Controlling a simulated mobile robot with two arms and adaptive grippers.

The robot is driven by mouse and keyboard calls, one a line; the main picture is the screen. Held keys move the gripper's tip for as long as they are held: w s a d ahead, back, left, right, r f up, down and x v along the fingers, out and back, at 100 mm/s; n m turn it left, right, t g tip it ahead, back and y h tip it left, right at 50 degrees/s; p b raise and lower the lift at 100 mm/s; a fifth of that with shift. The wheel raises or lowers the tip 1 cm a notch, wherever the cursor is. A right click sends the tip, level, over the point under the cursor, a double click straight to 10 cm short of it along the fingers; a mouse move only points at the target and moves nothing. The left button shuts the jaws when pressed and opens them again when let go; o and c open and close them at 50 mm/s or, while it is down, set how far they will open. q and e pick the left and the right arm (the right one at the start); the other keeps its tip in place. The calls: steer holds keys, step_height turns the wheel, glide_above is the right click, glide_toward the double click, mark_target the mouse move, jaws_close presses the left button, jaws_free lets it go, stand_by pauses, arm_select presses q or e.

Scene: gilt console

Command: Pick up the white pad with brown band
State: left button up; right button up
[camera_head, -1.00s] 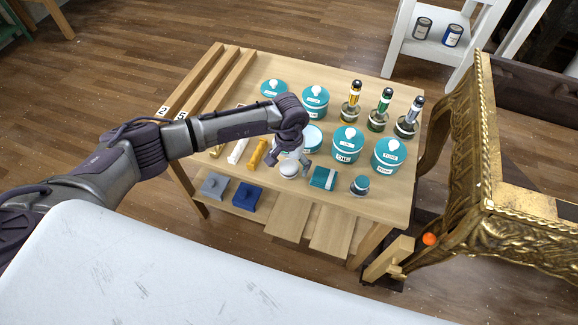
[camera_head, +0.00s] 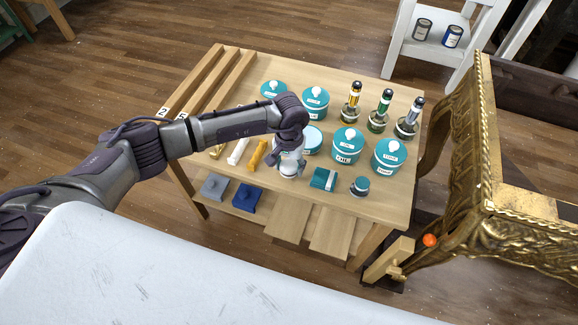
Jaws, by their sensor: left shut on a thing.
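My right gripper is not in view.
A gilt console (camera_head: 530,215) stands at the right.

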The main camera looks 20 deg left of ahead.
mark_target(291, 167)
arm_select(q)
steer(key=r, duration=0.3)
steer(key=shift+s+d+r+b, duration=0.2)
steer(key=shift+d+r+b, duration=0.15)
steer(key=shift+d+r, duration=0.05)
steer(key=s+d+r+b, duration=0.1)
steer(key=s+d+r, duration=0.5)
steer(key=d, duration=0.3)
steer(key=shift+r, duration=0.25)
